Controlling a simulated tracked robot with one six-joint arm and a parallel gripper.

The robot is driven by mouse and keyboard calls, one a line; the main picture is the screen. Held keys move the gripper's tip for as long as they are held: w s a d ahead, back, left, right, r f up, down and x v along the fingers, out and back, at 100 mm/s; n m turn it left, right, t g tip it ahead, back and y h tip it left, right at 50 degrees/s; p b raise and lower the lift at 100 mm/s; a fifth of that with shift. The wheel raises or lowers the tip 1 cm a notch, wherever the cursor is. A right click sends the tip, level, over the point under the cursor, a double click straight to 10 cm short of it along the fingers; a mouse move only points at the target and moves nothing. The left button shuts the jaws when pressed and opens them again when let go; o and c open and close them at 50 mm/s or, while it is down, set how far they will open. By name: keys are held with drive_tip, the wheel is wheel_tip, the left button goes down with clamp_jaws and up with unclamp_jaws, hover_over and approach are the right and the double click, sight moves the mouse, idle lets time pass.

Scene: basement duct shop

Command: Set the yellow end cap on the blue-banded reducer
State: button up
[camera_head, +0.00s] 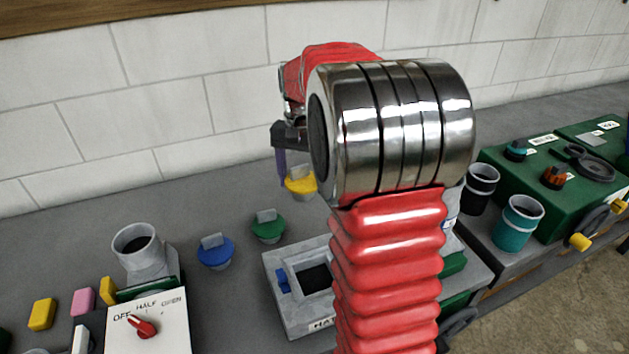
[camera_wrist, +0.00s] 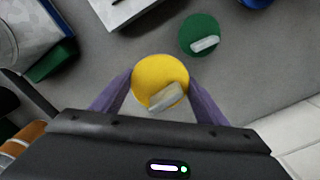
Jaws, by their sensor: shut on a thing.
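The yellow end cap (camera_wrist: 158,76) is a round disc with a pale raised grip tab. My gripper (camera_wrist: 160,88) is shut on it, with a purple finger on each side. In the head view the cap (camera_head: 300,184) shows beside one purple finger, partly hidden by my arm; I cannot tell whether it touches the bench. A pale grey cylinder with a bluish band, likely the blue-banded reducer (camera_wrist: 28,28), stands at the upper left of the wrist view beside a green block. In the head view my arm hides most of that area.
A green cap (camera_head: 268,228) and a blue cap (camera_head: 215,254) lie on the bench. A grey hatch box (camera_head: 285,305) stands in front. A grey duct collar (camera_head: 138,250) and switch box (camera_head: 148,325) are at left. Black (camera_head: 481,188) and teal (camera_head: 519,224) cups stand at right.

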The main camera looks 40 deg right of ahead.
drive_tip(key=w+a+r+n, duration=0.2)
drive_tip(key=w+a+n, duration=0.1)
drive_tip(key=w+a, duration=0.4)
drive_tip(key=w+a+r+n, duration=0.2)
drive_tip(key=w+a+n, duration=0.2)
drive_tip(key=a, duration=1)
drive_tip(key=w, duration=0.3)
drive_tip(key=shift+a, duration=0.25)
drive_tip(key=shift+r, duration=0.1)
